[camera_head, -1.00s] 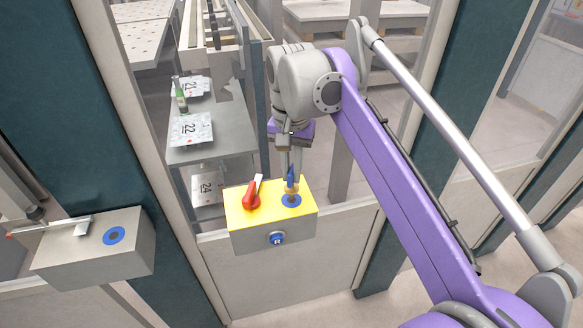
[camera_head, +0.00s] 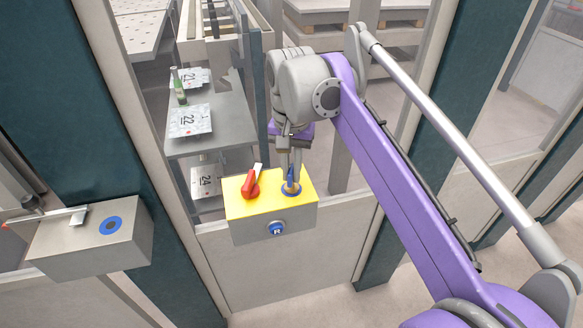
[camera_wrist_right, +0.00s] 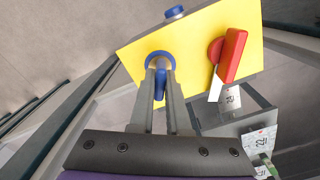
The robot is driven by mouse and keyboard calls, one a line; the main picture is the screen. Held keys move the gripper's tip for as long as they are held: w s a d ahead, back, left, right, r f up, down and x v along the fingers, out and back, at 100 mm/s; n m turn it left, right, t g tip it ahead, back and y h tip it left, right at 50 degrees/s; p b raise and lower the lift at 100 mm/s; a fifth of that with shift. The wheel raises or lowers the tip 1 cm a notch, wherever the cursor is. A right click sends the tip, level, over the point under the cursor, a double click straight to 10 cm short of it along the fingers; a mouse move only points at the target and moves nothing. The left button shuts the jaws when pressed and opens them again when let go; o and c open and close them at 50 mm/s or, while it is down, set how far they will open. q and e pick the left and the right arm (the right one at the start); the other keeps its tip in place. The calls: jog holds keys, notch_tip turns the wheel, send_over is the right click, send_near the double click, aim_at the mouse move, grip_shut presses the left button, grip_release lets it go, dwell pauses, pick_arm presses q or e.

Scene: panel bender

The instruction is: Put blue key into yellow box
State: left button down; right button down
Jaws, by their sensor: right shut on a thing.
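The yellow box (camera_head: 270,203) is a grey box with a yellow top, fixed to a barrier in the middle of the head view. It carries a red handle (camera_head: 250,184), a round blue ring (camera_head: 283,193) and a blue button (camera_head: 277,228) on its front. My right gripper (camera_head: 291,183) is above the ring, pointing down. It is shut on the blue key (camera_wrist_right: 160,84), which stands at the ring's centre in the right wrist view. The fingers partly hide the key, so I cannot tell how deep it sits. My left gripper is out of view.
A second grey box (camera_head: 90,243) with a blue ring stands at the left. Behind the barrier, a grey shelf (camera_head: 217,139) holds numbered plates and a green bottle (camera_head: 179,86). Posts and barrier panels (camera_head: 295,277) surround the yellow box.

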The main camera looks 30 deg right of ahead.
jog(key=c, duration=0.8)
grip_release()
jog(key=shift+r, duration=0.1)
notch_tip(320, 180, up, 11)
jog(key=shift+f+p, duration=0.2)
jog(key=shift+p, duration=0.8)
